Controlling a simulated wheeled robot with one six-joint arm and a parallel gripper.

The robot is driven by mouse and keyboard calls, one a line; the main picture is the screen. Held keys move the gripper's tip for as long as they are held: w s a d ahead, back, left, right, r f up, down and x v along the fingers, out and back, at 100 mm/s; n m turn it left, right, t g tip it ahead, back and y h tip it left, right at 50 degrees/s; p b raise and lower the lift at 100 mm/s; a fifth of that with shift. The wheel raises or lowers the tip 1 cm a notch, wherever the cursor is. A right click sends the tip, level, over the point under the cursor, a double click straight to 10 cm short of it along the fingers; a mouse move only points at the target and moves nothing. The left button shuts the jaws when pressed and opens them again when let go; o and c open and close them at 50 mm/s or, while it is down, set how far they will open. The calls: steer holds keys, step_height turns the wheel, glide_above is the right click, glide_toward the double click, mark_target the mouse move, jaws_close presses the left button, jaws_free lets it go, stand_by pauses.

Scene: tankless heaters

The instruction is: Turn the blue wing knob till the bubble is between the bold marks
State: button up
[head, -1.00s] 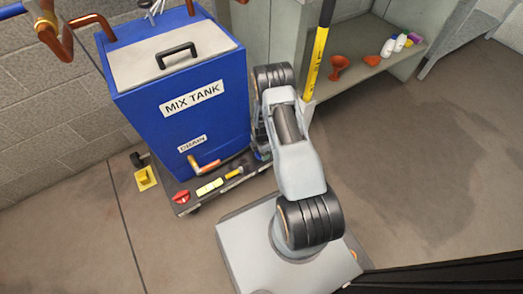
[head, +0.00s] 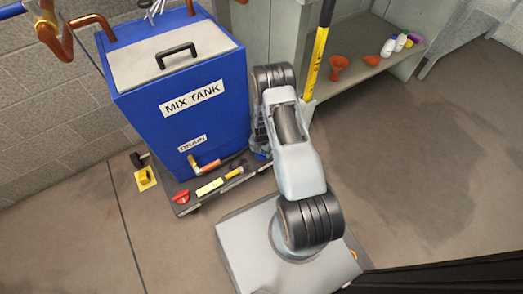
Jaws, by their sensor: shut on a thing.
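The blue wing knob (head: 262,155) shows only as a small blue patch at the right end of the dark base plate, below the mix tank's right side. My gripper (head: 260,146) is down at it, shut on the knob and mostly hidden by my own arm. A yellow level vial (head: 210,187) lies on the base plate's front edge, and a second yellow piece (head: 235,173) lies to its right. The bubble and the bold marks are too small to make out.
The blue mix tank (head: 190,105) stands on the base plate with a copper drain pipe (head: 204,165). A red knob (head: 181,197) is at the plate's front left corner. A shelf (head: 400,63) with bottles and an orange funnel stands at the back right. The right floor is clear.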

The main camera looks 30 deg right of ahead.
stand_by(0.4)
steer(key=o, duration=0.9)
step_height(320, 180, up, 14)
steer(key=p, duration=0.5)
steer(key=shift+f+p, duration=0.1)
steer(key=shift+p, duration=0.25)
